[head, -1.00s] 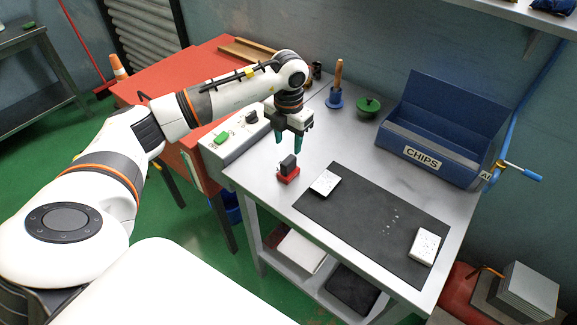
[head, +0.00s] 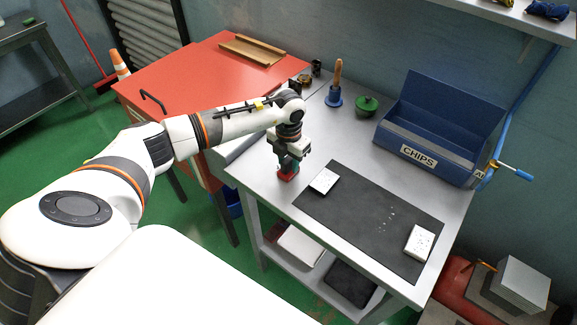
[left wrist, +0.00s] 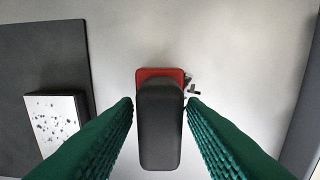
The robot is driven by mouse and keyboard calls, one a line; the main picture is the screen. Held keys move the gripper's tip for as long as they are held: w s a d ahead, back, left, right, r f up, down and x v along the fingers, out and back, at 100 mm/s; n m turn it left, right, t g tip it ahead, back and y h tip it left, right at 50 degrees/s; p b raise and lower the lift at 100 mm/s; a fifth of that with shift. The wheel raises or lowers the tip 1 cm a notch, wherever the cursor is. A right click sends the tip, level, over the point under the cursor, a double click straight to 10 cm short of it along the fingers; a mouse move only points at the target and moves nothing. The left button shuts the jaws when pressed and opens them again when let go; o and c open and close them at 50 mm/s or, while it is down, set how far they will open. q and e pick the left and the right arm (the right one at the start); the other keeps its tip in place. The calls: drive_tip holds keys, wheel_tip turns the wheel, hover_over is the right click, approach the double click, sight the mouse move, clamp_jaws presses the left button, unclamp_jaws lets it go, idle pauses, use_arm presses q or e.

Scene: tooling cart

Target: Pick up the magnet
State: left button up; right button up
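The magnet, a red block (head: 287,174) with a black upright handle, stands on the grey cart top left of the black mat. In the left wrist view its black handle (left wrist: 160,125) lies between the green fingertips, with the red base (left wrist: 160,73) behind it. My left gripper (head: 288,163) is lowered over the magnet, pointing down. In the left wrist view my left gripper (left wrist: 160,105) is open, with a finger on each side of the handle and small gaps showing. In the head view the gripper hides most of the handle. My right gripper is not in view.
A black mat (head: 350,220) with small chips bears a white block (head: 323,181) near the magnet and another (head: 420,243) at right. A blue CHIPS bin (head: 420,155), a wooden-handled brush (head: 336,85) and a green-topped item (head: 367,106) stand farther back.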

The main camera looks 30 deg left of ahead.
sight(289, 158)
use_arm(q)
clamp_jaws()
drive_tip(key=shift+r, duration=0.1)
wheel_tip(289, 158, up, 9)
drive_tip(key=b, duration=0.2)
drive_tip(key=shift+b, duration=0.35)
drive_tip(key=shift+r, duration=0.5)
